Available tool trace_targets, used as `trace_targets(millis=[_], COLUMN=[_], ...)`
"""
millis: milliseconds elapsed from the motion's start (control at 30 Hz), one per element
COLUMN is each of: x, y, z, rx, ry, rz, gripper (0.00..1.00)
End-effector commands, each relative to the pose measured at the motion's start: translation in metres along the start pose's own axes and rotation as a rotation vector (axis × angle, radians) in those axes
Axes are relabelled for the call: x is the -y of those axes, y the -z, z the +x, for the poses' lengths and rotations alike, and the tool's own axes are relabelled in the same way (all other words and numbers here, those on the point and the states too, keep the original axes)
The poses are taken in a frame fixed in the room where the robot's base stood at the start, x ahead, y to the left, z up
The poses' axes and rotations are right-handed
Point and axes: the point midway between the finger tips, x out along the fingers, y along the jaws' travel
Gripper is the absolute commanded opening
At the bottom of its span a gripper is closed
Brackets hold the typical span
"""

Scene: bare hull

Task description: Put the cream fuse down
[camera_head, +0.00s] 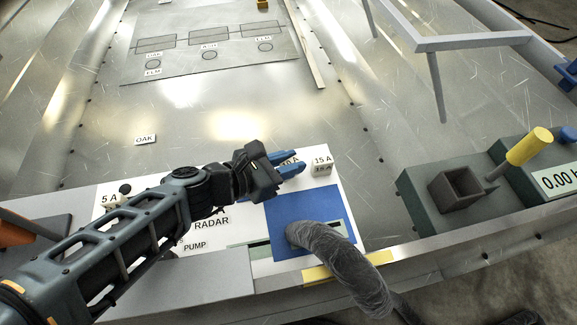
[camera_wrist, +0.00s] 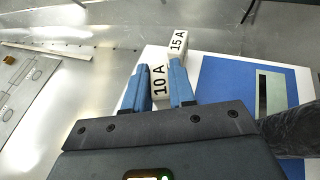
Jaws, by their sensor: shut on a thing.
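My gripper (camera_head: 301,162) is shut on a cream fuse marked 10 A (camera_wrist: 159,84). In the wrist view the fuse sits between the two blue fingers, with its label facing up. In the head view the fingers hide most of it. The fuse is over or on the white panel (camera_head: 215,232); I cannot tell whether its underside touches. A cream fuse marked 15 A (camera_head: 322,166) stands just beyond the fingertips, close to the held one. It also shows in the wrist view (camera_wrist: 178,43). Another pale fuse marked 5 A (camera_head: 112,200) is at the panel's left end.
A blue pad (camera_head: 335,208) with a thick dark hose (camera_head: 345,265) lies right of my gripper. A green box with an open dark cup (camera_head: 460,188) and a yellow-handled lever (camera_head: 528,146) stand farther right. An OAK label (camera_head: 145,139) lies on the open metal floor beyond.

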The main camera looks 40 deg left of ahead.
Motion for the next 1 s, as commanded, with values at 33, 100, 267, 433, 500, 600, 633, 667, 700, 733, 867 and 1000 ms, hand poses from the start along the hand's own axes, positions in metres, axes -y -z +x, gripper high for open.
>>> trace_targets(millis=[33,100,267,433,500,600,633,667,700,733,867,1000], x=[-0.0001,-0.0006,-0.0003,-0.0002,-0.0002,-0.0002,-0.0001,-0.0001,-0.0001,-0.0001,-0.0001,-0.0007], y=[0.0088,0.0125,0.0118,0.0125,0.0124,0.0124,0.0124,0.0124,0.0124,0.0124,0.0122,0.0111], z=[0.0039,0.005,0.0046,0.0049,0.0049,0.0049,0.0049,0.0049,0.0049,0.0049,0.0049,-0.0006], rx=[-0.001,-0.001,0.0,-0.001,-0.001,-0.001,-0.001,-0.001,-0.001,-0.001,-0.001,-0.001], ry=[0.0,-0.002,-0.001,-0.001,-0.001,-0.001,-0.001,-0.001,-0.001,-0.001,-0.001,-0.002], rz=[0.0,0.0,0.001,0.001,0.001,0.001,0.001,0.001,0.001,0.001,0.001,0.001], gripper=[0.0,0.0,0.0,0.28,0.35,0.45,0.47,0.5,0.5,0.5,0.5,0.5])
